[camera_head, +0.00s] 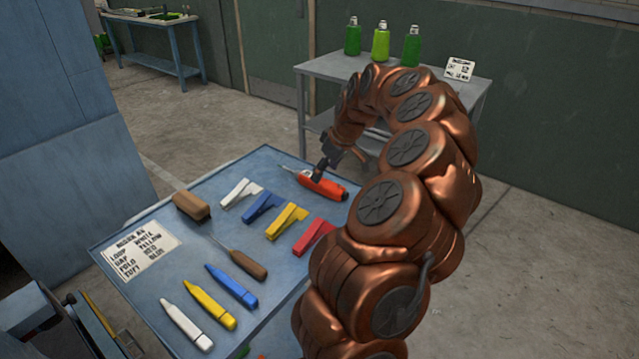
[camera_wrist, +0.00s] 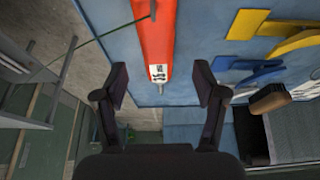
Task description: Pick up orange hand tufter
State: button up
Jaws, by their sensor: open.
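The orange hand tufter (camera_head: 323,186) lies near the far right edge of the blue table (camera_head: 120,225). It has a thin metal tip pointing left and dark parts on it. In the wrist view the orange hand tufter (camera_wrist: 157,40) runs down from the top edge, with a small white label and a metal tip. My gripper (camera_head: 322,172) is at the tufter in the head view, partly hidden by the arm. In the wrist view my gripper (camera_wrist: 160,90) is open, with one finger on each side of the tufter's lower end. Neither finger visibly touches it.
White, blue, yellow and red clips (camera_head: 288,220) lie beside the tufter. A brush (camera_head: 192,206), an awl (camera_head: 245,262), several markers (camera_head: 210,305) and a printed card (camera_head: 137,252) share the table. A grey table (camera_head: 330,68) with green bottles (camera_head: 381,42) stands behind.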

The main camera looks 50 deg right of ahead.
jog(key=shift+p+x, duration=1.1)
jog(key=shift+x, duration=1.7)
jog(key=shift+w+d, duration=0.1)
jog(key=shift+r, duration=0.1)
grip_shut()
